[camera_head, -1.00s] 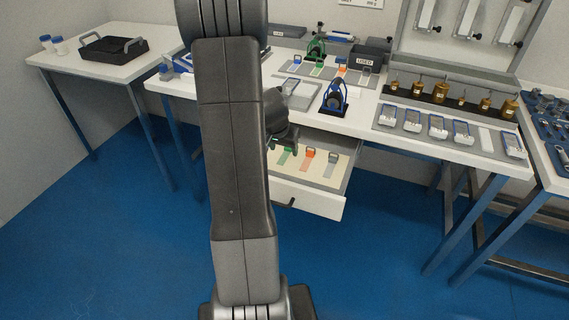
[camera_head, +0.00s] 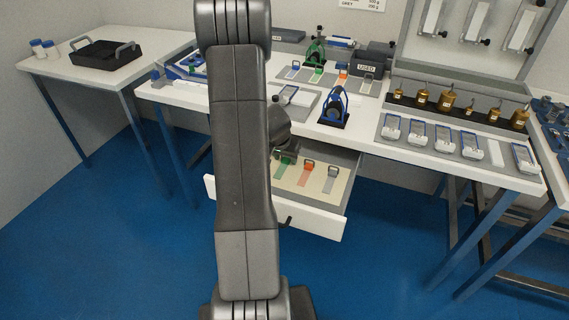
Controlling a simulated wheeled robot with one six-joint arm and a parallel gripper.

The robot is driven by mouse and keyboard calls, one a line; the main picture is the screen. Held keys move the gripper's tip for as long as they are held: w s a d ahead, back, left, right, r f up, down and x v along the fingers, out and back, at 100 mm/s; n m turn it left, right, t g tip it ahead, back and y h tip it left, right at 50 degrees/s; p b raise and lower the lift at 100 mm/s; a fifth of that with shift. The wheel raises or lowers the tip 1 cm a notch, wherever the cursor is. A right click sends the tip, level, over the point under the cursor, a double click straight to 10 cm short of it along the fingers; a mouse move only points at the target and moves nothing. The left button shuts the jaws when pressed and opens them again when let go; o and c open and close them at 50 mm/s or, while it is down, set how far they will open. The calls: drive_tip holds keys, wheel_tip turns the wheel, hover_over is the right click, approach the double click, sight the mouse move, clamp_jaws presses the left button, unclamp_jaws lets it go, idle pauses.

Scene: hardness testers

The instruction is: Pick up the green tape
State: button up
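A green tape strip (camera_head: 282,170) with a dark clip-like end lies in the open drawer (camera_head: 323,223), just right of my arm. An orange strip (camera_head: 305,177) and a grey strip (camera_head: 328,185) lie beside it. Another green strip (camera_head: 317,75) lies on a mat on the table above. My gripper (camera_head: 288,153) points down above the drawer, close to the green strip's far end. It is small, dark and partly hidden by my arm, so its opening and any contact do not show.
The white table (camera_head: 373,138) overhangs the drawer. A black stand with a blue-framed tester (camera_head: 334,107) and a grey tester (camera_head: 296,96) stand near its edge. Brass weights (camera_head: 446,101) line the right side. A side table with a black tray (camera_head: 104,56) stands left.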

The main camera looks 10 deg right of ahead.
drive_tip(key=c, duration=0.7)
drive_tip(key=shift+o, duration=0.2)
